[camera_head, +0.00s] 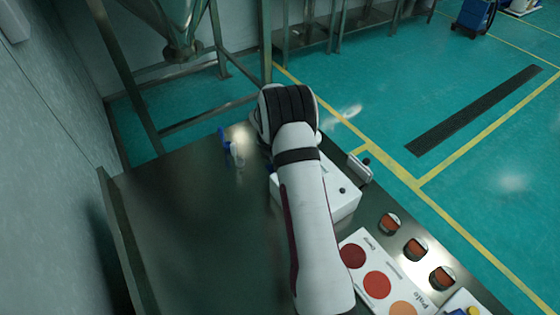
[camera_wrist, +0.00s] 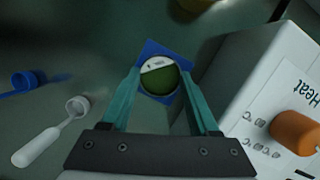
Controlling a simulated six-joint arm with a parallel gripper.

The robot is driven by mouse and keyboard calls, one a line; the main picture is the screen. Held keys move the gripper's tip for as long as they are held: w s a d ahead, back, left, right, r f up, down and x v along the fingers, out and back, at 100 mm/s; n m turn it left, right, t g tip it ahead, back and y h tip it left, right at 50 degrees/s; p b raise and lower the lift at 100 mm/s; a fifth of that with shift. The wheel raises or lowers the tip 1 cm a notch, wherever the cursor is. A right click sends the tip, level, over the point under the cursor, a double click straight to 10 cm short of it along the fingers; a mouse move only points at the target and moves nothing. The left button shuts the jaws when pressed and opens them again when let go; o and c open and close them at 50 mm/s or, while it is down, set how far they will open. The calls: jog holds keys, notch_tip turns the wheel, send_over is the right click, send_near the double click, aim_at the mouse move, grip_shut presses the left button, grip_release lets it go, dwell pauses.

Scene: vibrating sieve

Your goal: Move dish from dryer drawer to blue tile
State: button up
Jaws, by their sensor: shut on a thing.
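My gripper (camera_wrist: 160,76) is shut on a small round dish (camera_wrist: 158,82) with green contents and a pale white part at its far side. The dish is between the teal fingertips. The blue tile (camera_wrist: 152,48) shows behind and around the dish in the wrist view, so the dish is over it. Whether the dish touches the tile or is a little above it, I cannot tell. The white dryer (camera_wrist: 262,75), marked "Heat", stands just right of the gripper; its body also shows in the head view (camera_head: 345,200). My arm hides the dish, tile and fingertips in the head view.
A white spoon (camera_wrist: 40,146) and a blue scoop (camera_wrist: 25,82) lie left of the gripper. The dryer's orange knob (camera_wrist: 296,130) faces the gripper side. A white board with coloured circles (camera_head: 360,255) and several small orange-filled containers (camera_head: 415,249) are at right. The table's left (camera_head: 190,240) is clear.

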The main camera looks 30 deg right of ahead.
jog(key=o, duration=1.1)
jog(key=shift+c, duration=0.2)
jog(key=shift+r, duration=0.1)
jog(key=s+a+r+m, duration=0.3)
jog(key=a+r, duration=0.2)
jog(key=r, duration=0.3)
jog(key=s+a+r+m, duration=0.2)
jog(key=s+a+r, duration=0.15)
jog(key=r, duration=0.55)
jog(key=s+a+r+m+y, duration=0.1)
jog(key=s+a+m, duration=0.5)
jog(key=s, duration=0.3)
jog(key=s+a+r+m+g+y, duration=0.1)
jog(key=s+a+m+y, duration=0.1)
jog(key=s+a+m, duration=0.4)
jog(key=s+a+r+m+y, duration=0.1)
jog(key=s+a+m, duration=0.5)
jog(key=s+m, duration=0.5)
jog(key=shift+s+r+y, duration=0.3)
jog(key=shift+s+y, duration=0.1)
jog(key=shift+s, duration=0.1)
